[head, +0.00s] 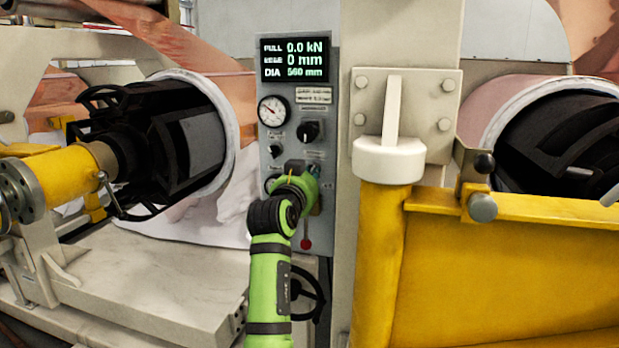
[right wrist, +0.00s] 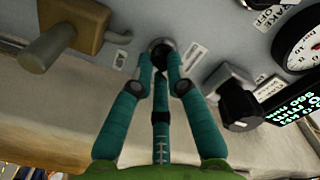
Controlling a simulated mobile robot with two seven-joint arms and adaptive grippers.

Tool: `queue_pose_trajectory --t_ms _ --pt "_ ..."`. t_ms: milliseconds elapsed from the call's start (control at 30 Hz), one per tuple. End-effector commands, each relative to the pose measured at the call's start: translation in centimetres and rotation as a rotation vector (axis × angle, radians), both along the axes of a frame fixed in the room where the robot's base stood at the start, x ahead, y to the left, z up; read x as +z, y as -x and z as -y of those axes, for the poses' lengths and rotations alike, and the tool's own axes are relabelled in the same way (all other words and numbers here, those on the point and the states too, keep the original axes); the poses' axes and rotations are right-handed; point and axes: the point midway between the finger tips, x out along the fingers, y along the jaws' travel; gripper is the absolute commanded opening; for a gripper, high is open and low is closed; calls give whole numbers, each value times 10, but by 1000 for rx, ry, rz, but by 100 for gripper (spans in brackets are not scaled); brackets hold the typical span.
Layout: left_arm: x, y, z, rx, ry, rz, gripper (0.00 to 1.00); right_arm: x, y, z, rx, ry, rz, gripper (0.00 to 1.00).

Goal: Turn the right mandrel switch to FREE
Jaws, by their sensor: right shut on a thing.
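A grey control panel (head: 325,215) stands at the middle of the head view. My right gripper (head: 313,172) is in front of the panel's lower part and hides some of it. In the right wrist view its teal fingers (right wrist: 160,58) are closed around a small dark round switch knob (right wrist: 160,45) on the panel. Small labels sit beside this knob, too blurred to read, so I cannot tell its setting. A larger black knob (head: 310,131) is higher on the panel; it also shows in the right wrist view (right wrist: 238,102). My left gripper is out of view.
The panel carries a lit display (head: 295,60) and a round gauge (head: 271,111). A yellow post with a white cap (head: 388,160) stands close to the right. Black mandrels show at left (head: 165,135) and right (head: 560,140). A black handwheel (head: 308,293) is below.

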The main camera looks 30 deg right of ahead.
Motion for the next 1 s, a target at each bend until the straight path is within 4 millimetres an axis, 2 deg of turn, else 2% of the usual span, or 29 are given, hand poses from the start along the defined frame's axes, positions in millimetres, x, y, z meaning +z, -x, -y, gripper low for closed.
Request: queue_pose_trajectory --t_ms 67,100,133,167,700,867,1000 --pt "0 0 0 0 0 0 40 1 0 0 1 -1 4 0" --pt "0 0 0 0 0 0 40 1 0 0 1 -1 4 24" --pt "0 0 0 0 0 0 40 1 0 0 1 -1 4 36" --pt "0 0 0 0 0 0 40 1 0 0 1 -1 4 40" --pt "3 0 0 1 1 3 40 1 0 0 0 11 -11 40" --pt "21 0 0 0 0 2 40 6 1 1 -1 84 -98 40" --pt "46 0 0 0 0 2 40 10 1 1 -1 198 -231 40"
